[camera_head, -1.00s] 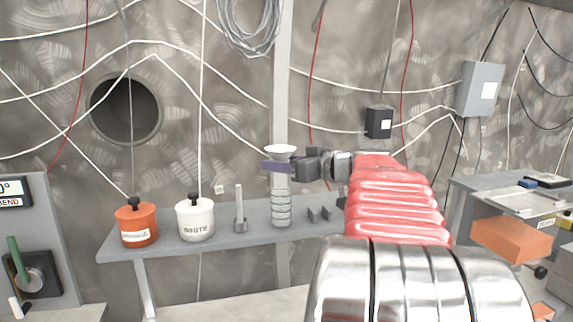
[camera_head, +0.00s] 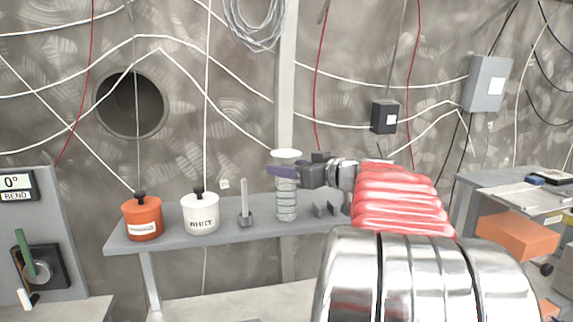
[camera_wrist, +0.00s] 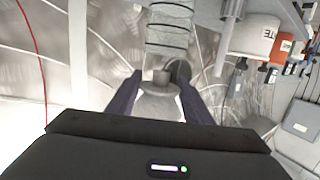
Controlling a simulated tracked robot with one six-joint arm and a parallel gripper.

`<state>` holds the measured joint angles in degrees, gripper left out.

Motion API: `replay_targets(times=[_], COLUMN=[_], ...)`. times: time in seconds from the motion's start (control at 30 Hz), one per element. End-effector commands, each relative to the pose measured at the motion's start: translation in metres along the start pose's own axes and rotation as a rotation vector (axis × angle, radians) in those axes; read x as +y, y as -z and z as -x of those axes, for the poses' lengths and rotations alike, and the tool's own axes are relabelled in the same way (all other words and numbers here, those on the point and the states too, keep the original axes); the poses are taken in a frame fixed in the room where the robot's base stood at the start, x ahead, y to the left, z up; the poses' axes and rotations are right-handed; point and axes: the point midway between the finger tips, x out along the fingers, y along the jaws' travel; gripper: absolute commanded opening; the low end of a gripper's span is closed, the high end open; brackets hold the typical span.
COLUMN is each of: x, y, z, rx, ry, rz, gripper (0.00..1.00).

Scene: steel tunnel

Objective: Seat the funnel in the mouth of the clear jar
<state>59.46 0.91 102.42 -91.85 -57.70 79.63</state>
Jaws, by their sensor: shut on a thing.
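The white funnel (camera_head: 286,155) is held upright, wide rim up, above the clear ringed jar (camera_head: 286,204), which stands on the grey shelf. My gripper (camera_head: 281,171) has its purple fingers shut on the funnel, just over the jar's top. In the wrist view the funnel (camera_wrist: 157,104) sits between both fingers of my gripper (camera_wrist: 157,98), its spout pointing to the jar (camera_wrist: 169,30). The spout end is close to the jar's mouth; I cannot tell whether it is inside.
On the shelf (camera_head: 165,240), left of the jar, stand a grey post on a base (camera_head: 244,205), a white lidded pot (camera_head: 200,215) and an orange one (camera_head: 142,220). Small dark uprights (camera_head: 326,208) stand just right of the jar.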

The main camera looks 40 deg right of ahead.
Motion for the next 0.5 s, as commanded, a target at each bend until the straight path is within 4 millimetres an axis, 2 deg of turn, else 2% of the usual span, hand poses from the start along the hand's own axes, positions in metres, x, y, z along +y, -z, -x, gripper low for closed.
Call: replay_targets(times=[0.5], x=[0.0], y=[-0.022], z=[-0.003], rx=[0.0], ry=[0.0], rz=[-0.001], gripper=[0.24])
